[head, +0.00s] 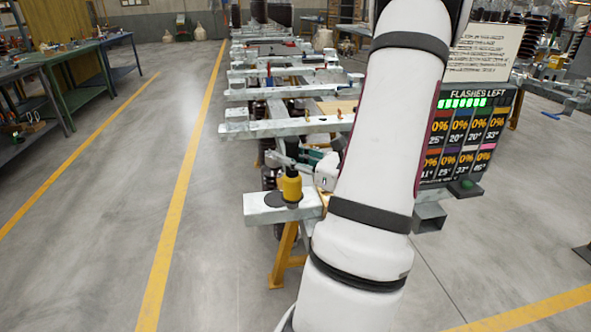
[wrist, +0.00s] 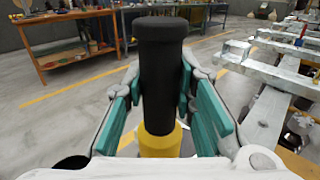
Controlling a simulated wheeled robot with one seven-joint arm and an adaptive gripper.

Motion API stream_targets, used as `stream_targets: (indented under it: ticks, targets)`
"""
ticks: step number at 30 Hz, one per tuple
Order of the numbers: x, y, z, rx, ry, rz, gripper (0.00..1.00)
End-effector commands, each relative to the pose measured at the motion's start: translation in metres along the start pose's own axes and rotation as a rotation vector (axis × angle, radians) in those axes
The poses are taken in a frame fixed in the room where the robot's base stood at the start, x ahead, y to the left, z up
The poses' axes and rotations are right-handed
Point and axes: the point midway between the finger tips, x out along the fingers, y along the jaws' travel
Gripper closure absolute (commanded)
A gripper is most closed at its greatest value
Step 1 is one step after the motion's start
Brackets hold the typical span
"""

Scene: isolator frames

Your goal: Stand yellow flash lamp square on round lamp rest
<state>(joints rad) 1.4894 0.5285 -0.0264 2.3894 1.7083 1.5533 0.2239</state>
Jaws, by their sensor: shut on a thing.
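The yellow flash lamp (head: 292,189) is upright, with a black upper part that fills the middle of the wrist view (wrist: 161,75) above its yellow base (wrist: 160,143). My gripper (head: 296,160) is shut on the lamp's black part, with a teal finger pad on each side. The round lamp rest (head: 273,199) is a dark disc on the end of a grey beam. The lamp's base overlaps the right part of the disc in the head view; I cannot tell whether they touch. The rest does not show in the wrist view.
The grey beam (head: 256,215) stands on a yellow trestle (head: 286,254). More grey beams (head: 285,127) lie behind it. A panel marked "FLASHES LEFT" (head: 467,130) stands at right. Workbenches (head: 85,75) line the left, with clear floor between.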

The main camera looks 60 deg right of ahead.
Motion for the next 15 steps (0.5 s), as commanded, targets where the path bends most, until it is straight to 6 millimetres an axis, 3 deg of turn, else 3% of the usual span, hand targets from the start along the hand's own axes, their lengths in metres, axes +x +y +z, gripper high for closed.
stream_targets:
  ticks: [9,15]
  targets:
    - [0.058,-0.027,-0.005,-0.004,-0.005,0.003,1.0]
    - [0.076,-0.036,-0.006,-0.003,-0.005,0.001,1.0]
